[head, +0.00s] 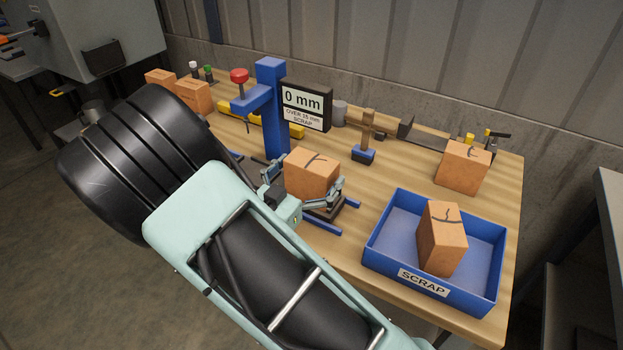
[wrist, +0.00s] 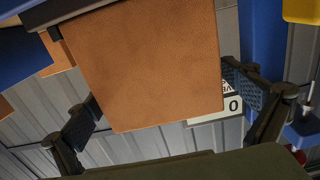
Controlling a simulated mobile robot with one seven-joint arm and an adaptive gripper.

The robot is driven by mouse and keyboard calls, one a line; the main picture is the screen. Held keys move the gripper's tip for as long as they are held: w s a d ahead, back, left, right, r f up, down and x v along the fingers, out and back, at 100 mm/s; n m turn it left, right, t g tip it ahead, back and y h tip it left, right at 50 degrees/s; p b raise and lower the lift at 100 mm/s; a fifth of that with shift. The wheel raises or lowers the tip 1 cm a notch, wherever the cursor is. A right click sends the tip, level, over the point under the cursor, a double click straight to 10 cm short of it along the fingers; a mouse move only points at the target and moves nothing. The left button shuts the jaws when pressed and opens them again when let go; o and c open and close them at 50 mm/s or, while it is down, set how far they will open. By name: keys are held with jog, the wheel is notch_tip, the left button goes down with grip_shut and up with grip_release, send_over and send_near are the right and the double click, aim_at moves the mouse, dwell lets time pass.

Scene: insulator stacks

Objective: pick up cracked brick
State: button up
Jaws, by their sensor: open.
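An orange brick with a dark crack on its top (head: 312,175) sits on a small dark stand at the gauge, in the middle of the bench. My gripper (head: 304,188) is open, with one finger on each side of this brick. In the wrist view the brick (wrist: 145,65) fills the middle between the fingers of my gripper (wrist: 165,105), with gaps visible beside it. Another cracked brick (head: 441,240) stands in the blue scrap tray (head: 385,232). A third cracked brick (head: 463,168) is at the back right of the bench.
A blue gauge column (head: 272,110) with a red knob (head: 239,75) and a "0 mm" display (head: 306,105) stands close behind the gripped area. Two bricks (head: 193,97) sit at the back left. A small wooden post (head: 366,135) stands behind the tray.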

jog(key=shift+c, duration=0.3)
jog(key=c, duration=1.5)
